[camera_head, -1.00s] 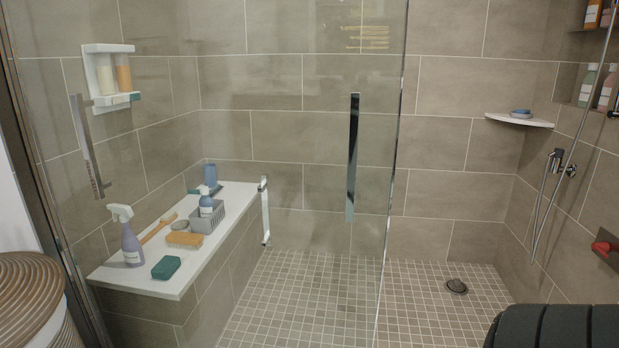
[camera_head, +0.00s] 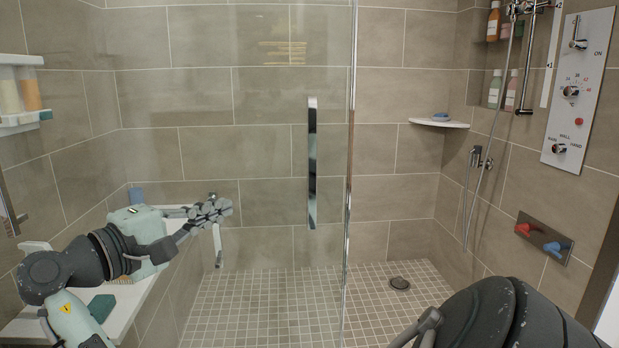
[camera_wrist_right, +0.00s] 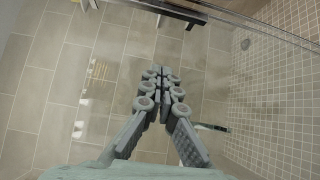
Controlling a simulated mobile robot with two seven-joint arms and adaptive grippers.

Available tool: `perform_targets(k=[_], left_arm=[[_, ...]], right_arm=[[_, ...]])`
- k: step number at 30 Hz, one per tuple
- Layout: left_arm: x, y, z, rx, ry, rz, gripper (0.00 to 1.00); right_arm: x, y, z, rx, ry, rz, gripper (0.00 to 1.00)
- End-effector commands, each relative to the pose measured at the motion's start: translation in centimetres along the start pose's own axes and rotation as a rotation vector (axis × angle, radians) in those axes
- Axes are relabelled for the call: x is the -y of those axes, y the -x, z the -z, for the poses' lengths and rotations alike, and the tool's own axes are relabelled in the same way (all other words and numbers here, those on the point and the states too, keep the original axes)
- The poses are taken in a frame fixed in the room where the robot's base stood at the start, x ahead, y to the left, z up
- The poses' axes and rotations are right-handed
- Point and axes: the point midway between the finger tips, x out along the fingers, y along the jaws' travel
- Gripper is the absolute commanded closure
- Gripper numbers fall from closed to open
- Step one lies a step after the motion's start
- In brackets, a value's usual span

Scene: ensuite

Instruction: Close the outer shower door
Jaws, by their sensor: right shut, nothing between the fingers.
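A clear glass shower door panel (camera_head: 270,90) covers the left and middle of the shower, with its free edge (camera_head: 348,200) near the middle. A tall chrome handle (camera_head: 312,165) stands on the glass just left of that edge. The handle also shows at the top of the right wrist view (camera_wrist_right: 172,12). I cannot tell which pane is the outer one. My right gripper (camera_head: 222,209) is shut and empty, left of the handle and a little lower, apart from it. It shows shut in the wrist view too (camera_wrist_right: 163,75). My left gripper is not in view.
A small pale bar (camera_head: 217,245) is close to the gripper. A white bench (camera_head: 120,300) at left is partly hidden by my arm. Right of the glass edge the shower looks open, with a drain (camera_head: 399,284), corner shelf (camera_head: 439,122) and control panel (camera_head: 578,88).

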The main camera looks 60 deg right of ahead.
Motion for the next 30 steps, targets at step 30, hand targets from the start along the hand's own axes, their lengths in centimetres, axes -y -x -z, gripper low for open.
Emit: perform_targets(k=[30], left_arm=[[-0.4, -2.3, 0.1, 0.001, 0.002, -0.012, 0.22]], right_arm=[[-2.9, -11.5, -5.3, 0.081, -0.014, -0.021, 1.0]])
